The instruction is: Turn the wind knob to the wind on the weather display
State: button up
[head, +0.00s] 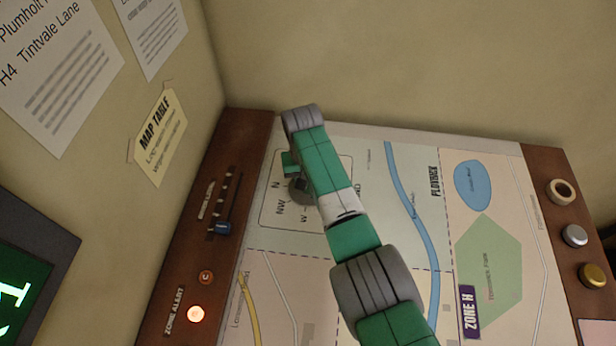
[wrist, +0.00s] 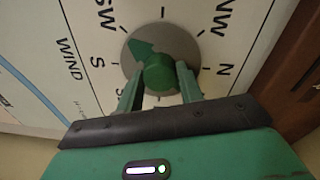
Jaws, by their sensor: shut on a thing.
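The wind knob (wrist: 140,48) has a grey disc, a green pointer and a raised round green grip. It sits on the map panel inside a ring of compass letters. In the wrist view its pointer aims up and left, roughly at SW, on the side towards S. My gripper (wrist: 160,80) is shut on the grip, one finger on each side. In the head view the grey disc (head: 298,193) shows only partly behind my arm.
A slider (head: 223,228) and a lit orange zone alert button (head: 196,314) are on the brown left frame. Several round buttons (head: 574,236) line the right frame. Walls stand behind and left, with paper notices (head: 160,135). The map's right half is clear.

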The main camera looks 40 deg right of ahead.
jog(key=shift+m, duration=0.4)
jog(key=o, duration=1)
notch_tip(320, 180, up, 8)
jog(key=p, duration=0.2)
jog(key=shift+w+a+f+p, duration=0.1)
jog(key=shift+w+a+p, duration=0.05)
jog(key=shift+p, duration=0.15)
